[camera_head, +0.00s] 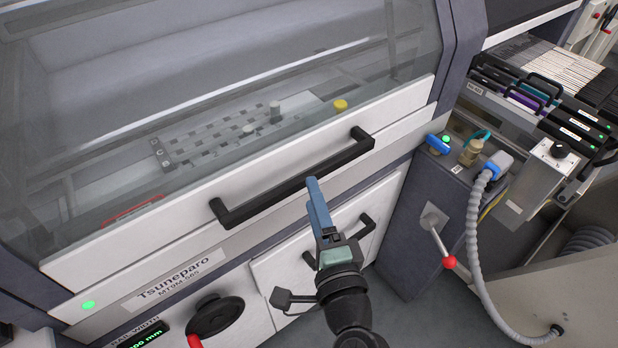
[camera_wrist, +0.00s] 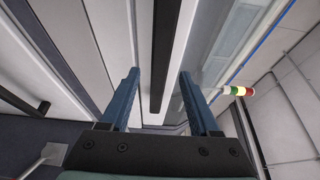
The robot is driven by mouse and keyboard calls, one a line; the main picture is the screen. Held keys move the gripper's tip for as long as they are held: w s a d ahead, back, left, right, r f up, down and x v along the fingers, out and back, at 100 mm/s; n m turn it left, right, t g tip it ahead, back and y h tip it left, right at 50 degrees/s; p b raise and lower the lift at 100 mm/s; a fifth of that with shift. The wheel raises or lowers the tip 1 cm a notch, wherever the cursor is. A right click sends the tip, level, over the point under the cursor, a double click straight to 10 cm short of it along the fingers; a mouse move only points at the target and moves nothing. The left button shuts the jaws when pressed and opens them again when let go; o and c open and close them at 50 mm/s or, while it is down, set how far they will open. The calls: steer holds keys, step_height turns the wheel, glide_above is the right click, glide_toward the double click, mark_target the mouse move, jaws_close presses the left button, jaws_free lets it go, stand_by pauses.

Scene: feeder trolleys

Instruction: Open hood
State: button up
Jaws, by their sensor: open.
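The machine's hood (camera_head: 240,60) is a clear window with a white lower frame, and it is shut down over the work area. A long black bar handle (camera_head: 295,179) runs along the white frame. My gripper (camera_head: 314,190) is in front of the handle, with its blue fingers pointing at it. In the wrist view the handle (camera_wrist: 165,50) runs between and beyond the two open fingers of my gripper (camera_wrist: 157,82). I cannot tell whether the fingers touch it.
Below the hood are white doors with smaller black handles (camera_head: 367,226) and a black hand wheel (camera_head: 216,316). At the right are a grey hose (camera_head: 475,235), a red-knobbed lever (camera_head: 448,262) and a feeder trolley (camera_head: 540,100). A signal tower (camera_wrist: 237,91) shows in the wrist view.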

steer(key=shift+x, duration=2.05)
steer(key=shift+c, duration=0.3)
jaws_close()
